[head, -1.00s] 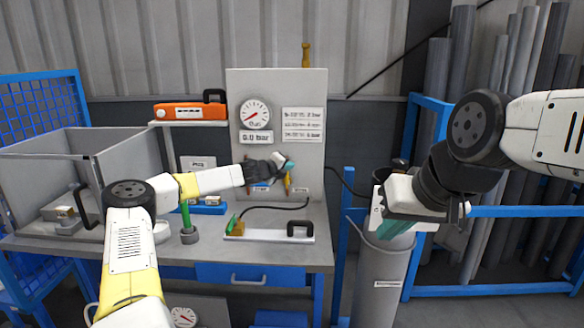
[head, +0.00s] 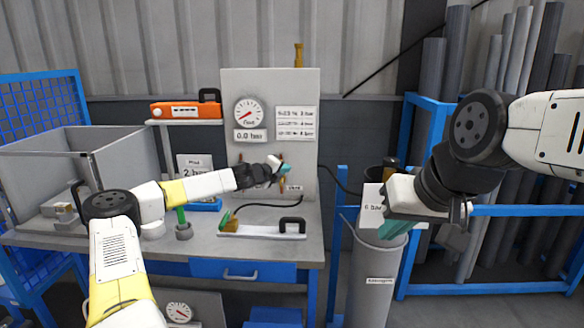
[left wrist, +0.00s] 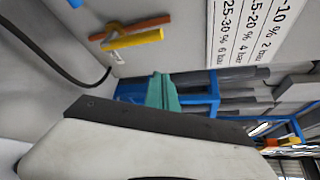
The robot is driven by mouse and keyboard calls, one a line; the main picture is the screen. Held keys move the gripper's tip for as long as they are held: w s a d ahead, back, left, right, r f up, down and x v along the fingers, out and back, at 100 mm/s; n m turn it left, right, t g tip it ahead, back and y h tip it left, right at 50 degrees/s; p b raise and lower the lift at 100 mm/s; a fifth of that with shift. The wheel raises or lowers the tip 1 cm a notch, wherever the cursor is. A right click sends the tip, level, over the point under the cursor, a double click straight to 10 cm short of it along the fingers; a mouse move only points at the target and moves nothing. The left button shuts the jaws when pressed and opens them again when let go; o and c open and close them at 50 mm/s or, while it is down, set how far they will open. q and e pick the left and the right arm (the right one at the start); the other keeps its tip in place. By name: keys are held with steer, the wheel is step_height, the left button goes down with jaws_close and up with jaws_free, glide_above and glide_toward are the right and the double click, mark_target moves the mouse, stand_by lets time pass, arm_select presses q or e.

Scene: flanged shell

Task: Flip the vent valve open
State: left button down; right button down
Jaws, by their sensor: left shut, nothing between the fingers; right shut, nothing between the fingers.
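The grey panel (head: 232,105) stands upright on the workbench with a round gauge (head: 249,113) reading 0.0 bar. Low on it are small orange and yellow levers (head: 282,186), partly hidden by my left gripper. In the left wrist view an orange lever (left wrist: 128,26) and a yellow lever (left wrist: 135,40) cross close together on the panel; I cannot tell which one is the vent valve. My left gripper (head: 286,169) is shut and empty, just in front of the panel by the levers. Its teal fingers (left wrist: 162,92) appear apart from them. My right gripper (head: 394,230) is shut and empty, far right.
A black hose (head: 270,206) runs near a flat piece with a black handle (head: 262,229) on the bench. A green-handled tool (head: 183,222) stands left of it. A grey bin (head: 62,155) is at the left. A grey cylinder (head: 375,285) stands below my right gripper.

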arm_select(q)
steer(key=shift+s+a, duration=0.45)
steer(key=shift+s, duration=0.3)
steer(key=shift+s+a, duration=0.5)
steer(key=shift+s, duration=0.2)
steer(key=shift+s+a, duration=0.45)
steer(key=shift+s, duration=0.3)
steer(key=s+d+r+m+g+h, duration=0.25)
steer(key=s+d+m, duration=0.35)
steer(key=d+m, duration=0.45)
steer(key=s+d+f+m+g+y, duration=0.15)
steer(key=s+d+m+g, duration=0.35)
steer(key=s+m, duration=0.7)
steer(key=s+a+r+m+y, duration=0.2)
steer(key=s+a+m, duration=0.4)
steer(key=s, duration=0.4)
steer(key=s+a+r+m+y, duration=0.2)
steer(key=s+a+r+m, duration=0.3)
steer(key=s+m, duration=0.3)
steer(key=s+a+r+m+y, duration=0.2)
steer(key=s+a+r+m, duration=0.2)
steer(key=s, duration=0.9)
steer(key=a+m, duration=0.3)
steer(key=a, duration=0.1)
steer(key=shift+s+r, duration=0.2)
steer(key=shift+s, duration=0.1)
